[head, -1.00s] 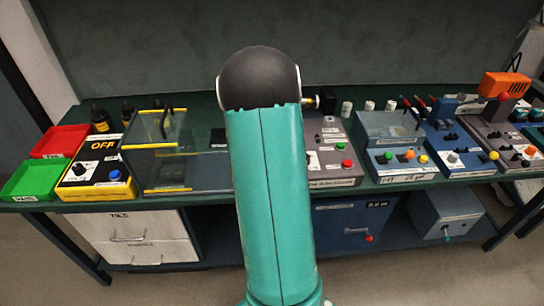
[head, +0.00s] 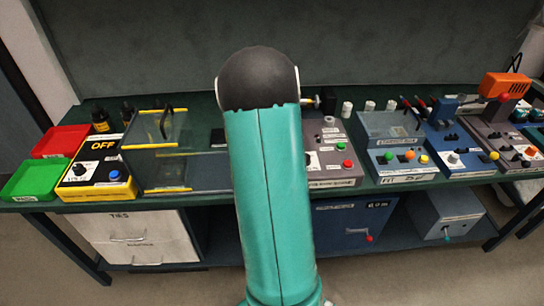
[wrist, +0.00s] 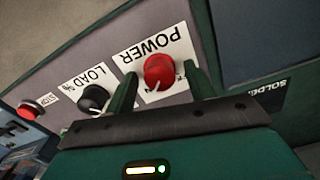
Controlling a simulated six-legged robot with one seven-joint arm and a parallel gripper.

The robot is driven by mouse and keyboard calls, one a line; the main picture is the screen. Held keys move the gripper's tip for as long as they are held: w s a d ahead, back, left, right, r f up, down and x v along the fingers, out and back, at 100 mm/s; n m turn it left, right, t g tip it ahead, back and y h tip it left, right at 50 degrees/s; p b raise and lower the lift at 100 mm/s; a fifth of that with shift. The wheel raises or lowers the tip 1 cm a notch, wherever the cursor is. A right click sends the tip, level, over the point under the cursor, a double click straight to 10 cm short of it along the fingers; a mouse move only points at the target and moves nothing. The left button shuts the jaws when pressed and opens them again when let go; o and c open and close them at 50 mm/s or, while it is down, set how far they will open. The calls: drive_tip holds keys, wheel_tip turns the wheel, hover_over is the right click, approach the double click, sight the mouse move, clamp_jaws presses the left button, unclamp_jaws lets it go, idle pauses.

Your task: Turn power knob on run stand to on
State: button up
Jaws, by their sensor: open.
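The red power knob (wrist: 159,71) shows in the wrist view on a grey panel, on a white label reading POWER upside down. My gripper (wrist: 160,78) is open, with one finger on each side of the knob. I cannot tell whether the fingers touch it. The knob's white pointer line faces the lower left of the picture. In the head view my arm hides the knob and my gripper. A grey panel with red and green buttons (head: 333,160), which seems to be the run stand, shows just right of my arm.
In the wrist view a black load knob (wrist: 93,98) and a red stop button (wrist: 32,110) sit left of the power knob. In the head view a clear-walled box (head: 165,150) stands left of my arm and a blue-grey unit (head: 395,150) stands right of the grey panel.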

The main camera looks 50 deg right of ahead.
wheel_tip(320, 180, up, 14)
idle(0.5)
idle(0.4)
drive_tip(key=w+a+r+n+t, duration=0.1)
drive_tip(key=a+r+n, duration=0.25)
drive_tip(key=a, duration=0.75)
drive_tip(key=w+a+r+n+t, duration=0.15)
drive_tip(key=a+r, duration=0.25)
drive_tip(key=a, duration=0.7)
drive_tip(key=s+a+n+t, duration=0.1)
drive_tip(key=s+a+n, duration=0.2)
drive_tip(key=a, duration=0.6)
drive_tip(key=s+a+n+t, duration=0.2)
drive_tip(key=s+a+n, duration=0.2)
drive_tip(key=s+a, duration=0.3)
drive_tip(key=a, duration=0.3)
drive_tip(key=shift+s+a+f, duration=0.15)
drive_tip(key=shift+a, duration=0.05)
drive_tip(key=c, duration=0.4)
drive_tip(key=shift+d, duration=0.1)
